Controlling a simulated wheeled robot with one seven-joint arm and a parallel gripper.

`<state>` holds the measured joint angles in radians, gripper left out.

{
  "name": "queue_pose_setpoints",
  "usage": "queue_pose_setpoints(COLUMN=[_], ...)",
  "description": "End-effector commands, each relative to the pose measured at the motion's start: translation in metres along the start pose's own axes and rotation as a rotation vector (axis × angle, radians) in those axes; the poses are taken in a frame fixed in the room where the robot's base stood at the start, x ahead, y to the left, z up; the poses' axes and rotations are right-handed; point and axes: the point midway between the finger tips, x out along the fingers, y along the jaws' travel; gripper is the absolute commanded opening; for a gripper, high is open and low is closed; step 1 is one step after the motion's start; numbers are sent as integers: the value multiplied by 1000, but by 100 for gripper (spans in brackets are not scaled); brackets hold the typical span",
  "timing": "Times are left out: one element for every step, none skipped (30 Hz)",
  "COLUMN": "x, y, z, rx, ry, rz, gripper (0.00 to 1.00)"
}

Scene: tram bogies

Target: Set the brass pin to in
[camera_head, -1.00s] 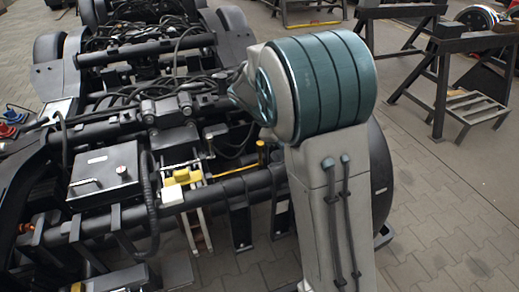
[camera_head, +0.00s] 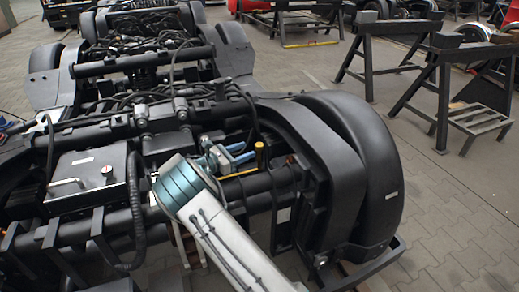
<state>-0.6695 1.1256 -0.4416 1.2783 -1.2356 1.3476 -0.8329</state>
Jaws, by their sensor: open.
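A small brass-yellow upright piece (camera_head: 260,155), which looks like the brass pin's handle, stands at the right of the bogie's cross tubes. A thin yellow rod (camera_head: 238,174) runs low beside it, partly hidden by my arm. My gripper (camera_head: 240,153) is just left of the upright piece, its blue-grey jaws open and pointing towards it. A small gap seems to lie between them, but contact cannot be told for certain. How deep the pin sits is hidden.
A dark box with a handle (camera_head: 92,178) sits on the bogie at left. A large black wheel cover (camera_head: 360,165) rises close on the right. Cables and hoses crowd the frame behind. Black trestles (camera_head: 440,85) stand on the paved floor beyond, with clear paving between.

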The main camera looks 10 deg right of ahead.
Motion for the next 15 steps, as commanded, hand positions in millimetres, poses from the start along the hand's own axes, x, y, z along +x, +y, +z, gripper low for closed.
queue_pose_setpoints(x=[8, 12, 19, 24, 29, 36, 40, 45, 50, 54, 58, 61, 64, 65, 67], y=[0, -1, -1, -1, -1, -1, -1, -1, -1, -1, -1, -1, -1, -1, -1], z=[-1, -1, -1, -1, -1, -1, -1, -1, -1, -1, -1, 0, 0, 0, 0], rx=[0, 0, 1, 1, 1, 2, 2, 2, 2, 2, 2, 2, 2, 2, 2], ry=[-1, -1, -1, -1, 0, 0, 0, 0, 1, 1, 1, 0, 0, 1, 1], rz=[-3, -4, -5, -5, -4, -5, -6, -5, -5, -4, -4, -4, -4, -3, -3], gripper=[50, 50, 50, 50, 50, 50, 50, 50, 50, 50, 50, 50, 50, 50, 50])
